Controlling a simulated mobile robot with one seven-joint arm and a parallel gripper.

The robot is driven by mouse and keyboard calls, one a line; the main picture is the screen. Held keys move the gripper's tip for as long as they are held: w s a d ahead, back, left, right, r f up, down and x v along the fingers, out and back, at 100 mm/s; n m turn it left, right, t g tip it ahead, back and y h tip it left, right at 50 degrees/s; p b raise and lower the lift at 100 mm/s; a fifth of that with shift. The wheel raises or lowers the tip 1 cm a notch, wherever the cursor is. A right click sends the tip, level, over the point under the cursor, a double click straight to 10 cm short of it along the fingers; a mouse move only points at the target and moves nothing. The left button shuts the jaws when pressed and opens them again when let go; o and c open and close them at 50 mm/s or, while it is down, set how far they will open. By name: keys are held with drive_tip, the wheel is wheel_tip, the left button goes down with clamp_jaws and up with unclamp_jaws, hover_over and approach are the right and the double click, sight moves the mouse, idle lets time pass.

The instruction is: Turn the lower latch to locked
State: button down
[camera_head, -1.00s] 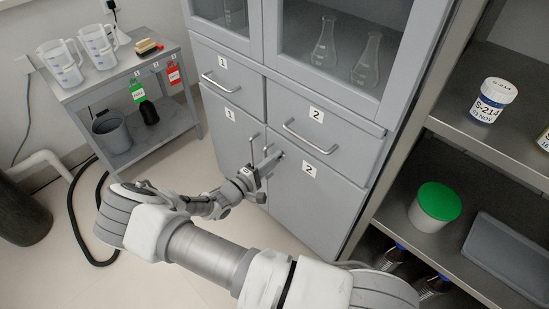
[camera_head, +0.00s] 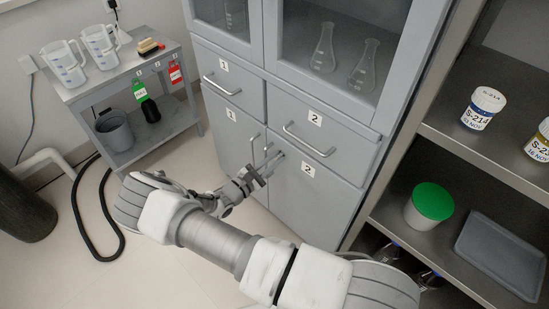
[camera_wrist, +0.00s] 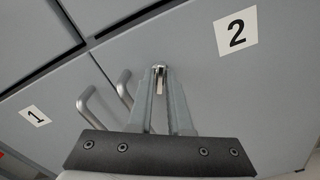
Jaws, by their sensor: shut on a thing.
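The lower latch (camera_wrist: 160,72) is a small metal piece on the lower cabinet door marked 2, near that door's upper left edge. In the wrist view my gripper (camera_wrist: 160,78) has its two grey fingers closed on the latch from both sides. The fingertips hide much of the latch, so its exact angle is hard to tell. In the head view my gripper (camera_head: 273,160) reaches the door front beside the door handles, and the latch is mostly covered there.
Two upright bar handles (camera_wrist: 88,108) stand close left of my fingers. Drawers with bar handles (camera_head: 308,140) are above the lower doors. An open shelf (camera_head: 500,150) with containers is at right.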

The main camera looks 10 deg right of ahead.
drive_tip(key=n, duration=0.5)
drive_tip(key=shift+n+p, duration=0.3)
idle(0.4)
drive_tip(key=c, duration=0.8)
unclamp_jaws()
drive_tip(key=shift+c, duration=0.2)
drive_tip(key=shift+a, duration=0.1)
drive_tip(key=p+v, duration=0.2)
drive_tip(key=v, duration=1.5)
drive_tip(key=shift+s, duration=0.1)
